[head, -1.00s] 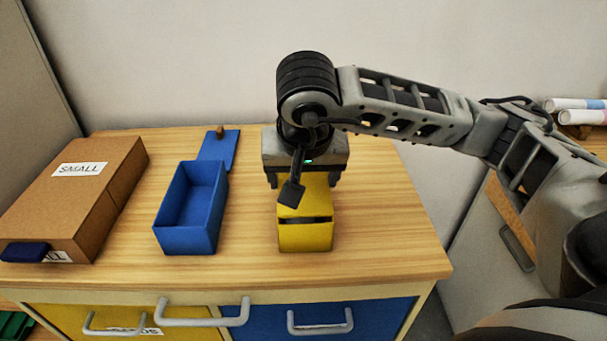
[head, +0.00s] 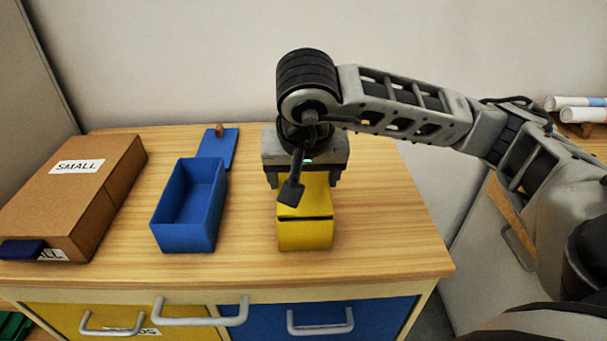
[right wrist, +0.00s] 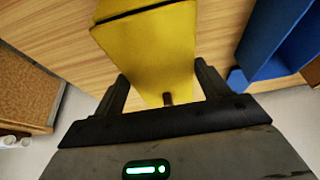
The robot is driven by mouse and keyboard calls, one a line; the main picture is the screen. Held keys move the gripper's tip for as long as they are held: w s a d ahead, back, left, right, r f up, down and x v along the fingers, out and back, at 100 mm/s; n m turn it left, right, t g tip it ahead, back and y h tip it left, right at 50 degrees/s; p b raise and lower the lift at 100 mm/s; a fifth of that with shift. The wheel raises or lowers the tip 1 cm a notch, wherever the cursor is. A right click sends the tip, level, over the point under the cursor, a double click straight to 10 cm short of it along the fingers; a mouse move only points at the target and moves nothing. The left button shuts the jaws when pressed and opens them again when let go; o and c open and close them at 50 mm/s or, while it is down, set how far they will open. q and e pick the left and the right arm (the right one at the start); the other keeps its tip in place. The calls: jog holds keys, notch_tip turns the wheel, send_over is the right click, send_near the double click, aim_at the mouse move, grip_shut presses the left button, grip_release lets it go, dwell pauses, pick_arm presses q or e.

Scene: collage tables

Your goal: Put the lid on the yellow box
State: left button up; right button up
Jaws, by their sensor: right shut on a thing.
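The yellow box (head: 305,236) stands on the wooden top, right of the blue box. The yellow lid (head: 318,205) lies over its opening, with a thin dark line between lid and box at the front. My right gripper (head: 304,181) is above the lid, pointing down. In the right wrist view the lid (right wrist: 150,55) spreads beyond the fingers, and its small brown knob (right wrist: 168,98) is between them. The gripper is shut on the lid's knob. The lid's rear part is hidden by the gripper in the head view. My left gripper is not in view.
An open blue box (head: 188,210) stands left of the yellow box, its blue lid (head: 222,148) with a knob lying behind it. A brown carton (head: 85,190) marked SMALL is at the far left. The wooden top (head: 385,215) is clear on the right.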

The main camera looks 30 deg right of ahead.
jog(key=shift+s+a+f+b, duration=0.1)
jog(key=shift+s+f+b, duration=0.05)
jog(key=shift+f+b, duration=0.35)
dwell(0.6)
jog(key=o, duration=1.1)
jog(key=shift+c, duration=0.2)
jog(key=shift+r, duration=0.15)
jog(key=shift+r+p, duration=1.4)
jog(key=shift+r, duration=1.05)
jog(key=shift+r+p, duration=0.6)
jog(key=shift+r, duration=0.55)
jog(key=shift+c, duration=0.3)
